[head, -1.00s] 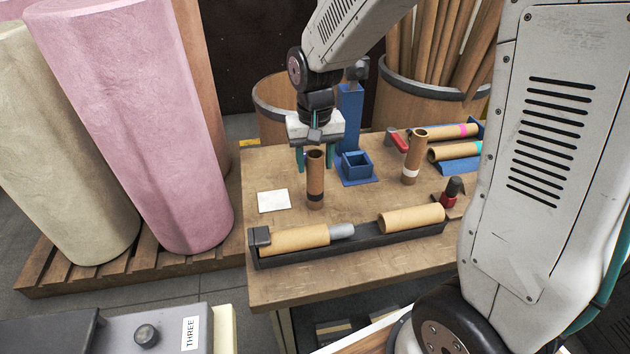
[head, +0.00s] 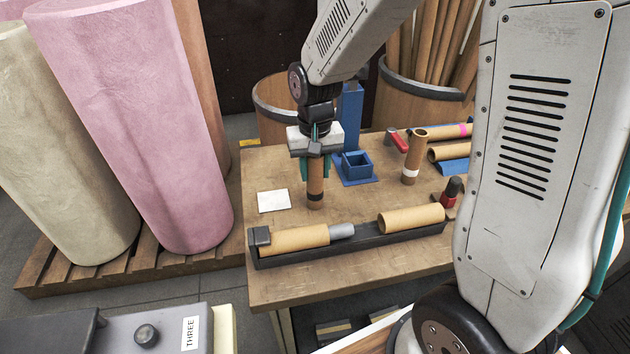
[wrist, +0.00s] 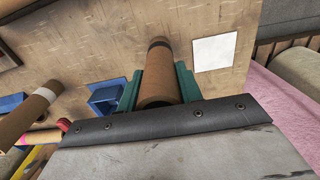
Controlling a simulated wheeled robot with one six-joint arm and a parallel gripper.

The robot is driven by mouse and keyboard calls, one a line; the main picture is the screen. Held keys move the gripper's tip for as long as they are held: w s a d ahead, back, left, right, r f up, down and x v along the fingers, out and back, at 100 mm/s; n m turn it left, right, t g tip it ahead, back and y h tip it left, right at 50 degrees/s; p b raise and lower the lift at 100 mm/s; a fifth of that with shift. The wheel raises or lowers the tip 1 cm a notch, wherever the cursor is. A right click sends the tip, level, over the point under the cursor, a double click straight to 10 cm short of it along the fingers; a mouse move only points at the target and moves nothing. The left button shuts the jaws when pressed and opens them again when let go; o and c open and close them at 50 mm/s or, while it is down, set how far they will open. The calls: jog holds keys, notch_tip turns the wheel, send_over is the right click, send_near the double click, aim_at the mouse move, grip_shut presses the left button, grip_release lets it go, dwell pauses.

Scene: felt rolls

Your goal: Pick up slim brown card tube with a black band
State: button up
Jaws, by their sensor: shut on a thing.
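The slim brown card tube (head: 315,187) with a black band near its foot stands upright on the workbench. My gripper (head: 315,168) is above and around its upper part, with the teal fingers shut on it from both sides. In the wrist view the tube (wrist: 161,82) runs between the two teal fingers (wrist: 160,88), and its dark band shows at the far end. The tube's top rim is hidden by my gripper in the head view. Its foot appears to rest on the bench top.
A white square card (head: 273,200) lies left of the tube, and a blue square holder (head: 356,167) stands behind right. A black trough (head: 360,241) with tubes lies in front. A white-banded tube (head: 413,160) stands to the right. Bare bench (head: 370,197) lies between.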

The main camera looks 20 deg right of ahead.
jog(key=shift+r, duration=0.25)
jog(key=shift+r, duration=0.7)
jog(key=shift+r, duration=2.5)
